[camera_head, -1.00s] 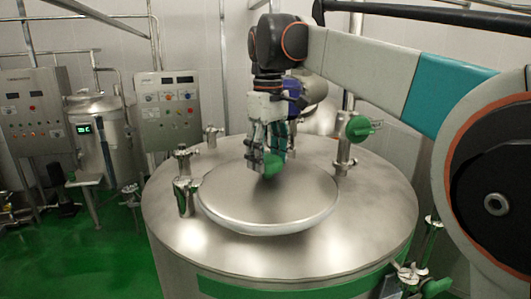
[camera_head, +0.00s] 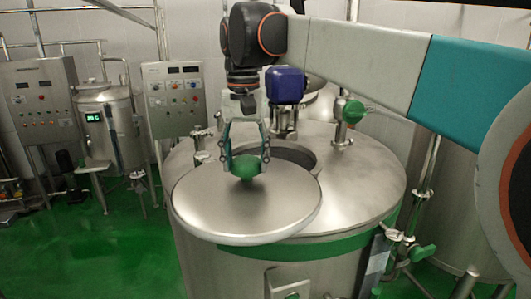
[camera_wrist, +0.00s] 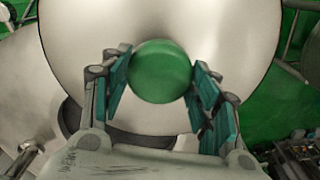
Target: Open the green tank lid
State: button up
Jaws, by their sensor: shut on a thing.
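The tank lid (camera_head: 250,213) is a round steel disc with a green knob (camera_head: 246,168) at its middle. My gripper (camera_head: 246,166) is shut on the green knob from above. In the wrist view the knob (camera_wrist: 161,71) sits between the two teal finger pads (camera_wrist: 160,85), with the lid (camera_wrist: 90,40) behind it. The lid is shifted toward the front left of the steel tank (camera_head: 360,195) with the green band (camera_head: 290,247). It overhangs the tank's front edge. Part of the tank's dark opening (camera_head: 295,155) shows behind the lid; the rest is hidden by it.
A blue motor (camera_head: 285,85) stands behind the opening. A pipe fitting with a green cap (camera_head: 352,111) rises at the tank's back right. Control panels (camera_head: 173,97) and a smaller tank (camera_head: 108,125) stand at the left. Green floor (camera_head: 120,250) is clear at the front left.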

jog(key=shift+s+a+m, duration=0.6)
jog(key=shift+s+a, duration=0.2)
jog(key=shift+a, duration=0.05)
jog(key=o, duration=1.5)
jog(key=shift+w, duration=0.1)
notch_tip(320, 180, up, 12)
